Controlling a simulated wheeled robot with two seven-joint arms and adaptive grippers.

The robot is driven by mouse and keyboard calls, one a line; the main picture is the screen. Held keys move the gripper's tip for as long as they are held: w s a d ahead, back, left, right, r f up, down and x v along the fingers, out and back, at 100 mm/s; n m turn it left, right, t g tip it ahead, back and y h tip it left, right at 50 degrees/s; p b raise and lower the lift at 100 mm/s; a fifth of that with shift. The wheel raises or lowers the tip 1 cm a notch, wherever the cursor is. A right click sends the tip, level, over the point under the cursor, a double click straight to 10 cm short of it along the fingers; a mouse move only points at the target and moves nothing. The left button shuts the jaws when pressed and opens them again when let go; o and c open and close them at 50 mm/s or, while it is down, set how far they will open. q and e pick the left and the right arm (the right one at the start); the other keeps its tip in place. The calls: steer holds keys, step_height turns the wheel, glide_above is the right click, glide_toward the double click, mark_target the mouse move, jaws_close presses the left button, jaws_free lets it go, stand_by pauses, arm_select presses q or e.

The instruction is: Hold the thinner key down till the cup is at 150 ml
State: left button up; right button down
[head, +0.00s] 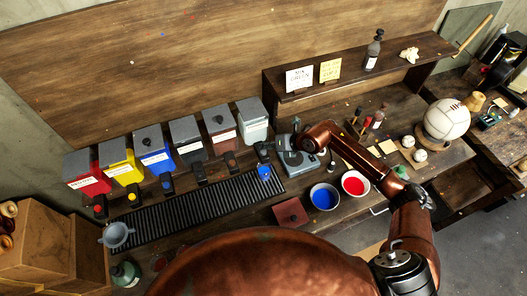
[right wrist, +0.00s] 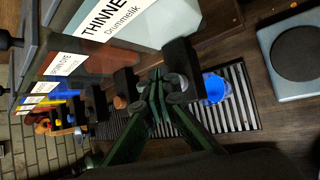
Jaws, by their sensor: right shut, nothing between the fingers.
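The thinner dispenser (head: 252,120) is the pale one at the right end of the row. The right wrist view shows its "THINNER" label (right wrist: 105,18) and its black key (right wrist: 182,62). My right gripper (right wrist: 162,90) is shut and empty, its fingertips right by the key and the round nozzle; I cannot tell whether they touch or press it. The cup (head: 264,173) with blue contents stands on the slotted grate below the key. It also shows in the right wrist view (right wrist: 215,89). Its level marks are unreadable. My left gripper is out of view.
Dispensers in several colours stand left of the thinner along the black grate (head: 190,212). A grey scale (head: 298,163) is right of the cup. Open tins of blue (head: 324,197) and red (head: 354,184) paint stand nearer me.

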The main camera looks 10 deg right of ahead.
mark_target(265, 152)
steer(key=shift+f, duration=0.1)
stand_by(0.7)
steer(key=shift+f+b, duration=0.3)
steer(key=shift+b, duration=0.05)
steer(key=shift+f+b, duration=0.35)
steer(key=shift+f, duration=0.25)
stand_by(1.4)
stand_by(0.9)
steer(key=shift+r+p, duration=0.65)
steer(key=shift+r, duration=0.35)
steer(key=shift+r+p, duration=1.6)
steer(key=shift+r, duration=0.9)
